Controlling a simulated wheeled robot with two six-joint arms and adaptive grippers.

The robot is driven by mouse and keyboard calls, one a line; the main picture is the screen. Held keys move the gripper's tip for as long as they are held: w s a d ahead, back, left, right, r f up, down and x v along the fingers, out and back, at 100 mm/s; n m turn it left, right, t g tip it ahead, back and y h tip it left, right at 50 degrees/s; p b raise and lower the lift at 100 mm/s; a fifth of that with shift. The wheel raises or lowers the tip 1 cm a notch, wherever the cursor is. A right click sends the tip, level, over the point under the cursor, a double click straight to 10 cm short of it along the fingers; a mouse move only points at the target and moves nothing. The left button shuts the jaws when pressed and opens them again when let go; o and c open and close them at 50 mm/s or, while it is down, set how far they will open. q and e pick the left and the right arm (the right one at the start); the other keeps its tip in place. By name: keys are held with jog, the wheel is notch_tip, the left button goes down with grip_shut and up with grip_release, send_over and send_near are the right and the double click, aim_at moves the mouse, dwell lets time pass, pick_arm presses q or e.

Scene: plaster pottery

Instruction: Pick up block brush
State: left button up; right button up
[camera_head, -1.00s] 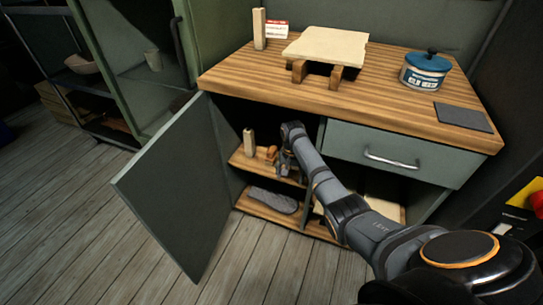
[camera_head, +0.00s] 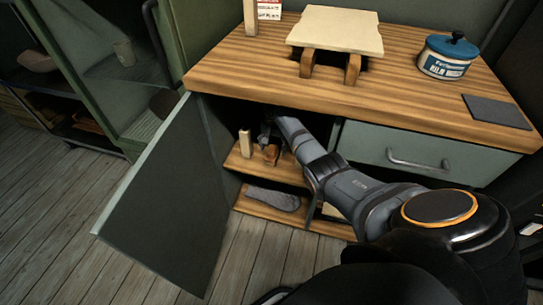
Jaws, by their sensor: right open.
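Inside the open cabinet, a small orange-brown wooden object (camera_head: 271,154), perhaps the block brush, sits on the upper shelf (camera_head: 290,174). A pale upright wooden block (camera_head: 245,143) stands to its left. My right gripper (camera_head: 264,134) is inside the cabinet, small and dark, just above and behind the brown object. It is open, and I see nothing held in it. Its fingers are hard to make out in the shadow. My right arm comes in from the lower right and hides the right part of the shelf. My left gripper is out of view.
The cabinet door (camera_head: 170,205) stands open at the left. The wooden countertop (camera_head: 240,70) overhangs the opening. A grey object (camera_head: 272,199) lies on the lower shelf. A closed drawer (camera_head: 405,150) is on the right. A pale slab (camera_head: 335,28) and a blue-lidded jar (camera_head: 447,57) stand on top.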

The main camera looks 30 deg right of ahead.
aim_at(272, 149)
notch_tip(272, 149, down, 3)
jog(key=shift+w+b, duration=0.1)
jog(key=shift+b, duration=0.95)
notch_tip(272, 149, down, 2)
jog(key=shift+w+f+b, duration=0.1)
jog(key=shift+f+b, duration=0.05)
jog(key=shift+b, duration=0.3)
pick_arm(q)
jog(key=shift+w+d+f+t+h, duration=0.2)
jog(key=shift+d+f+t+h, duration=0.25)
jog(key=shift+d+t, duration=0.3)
pick_arm(e)
jog(key=c, duration=1.3)
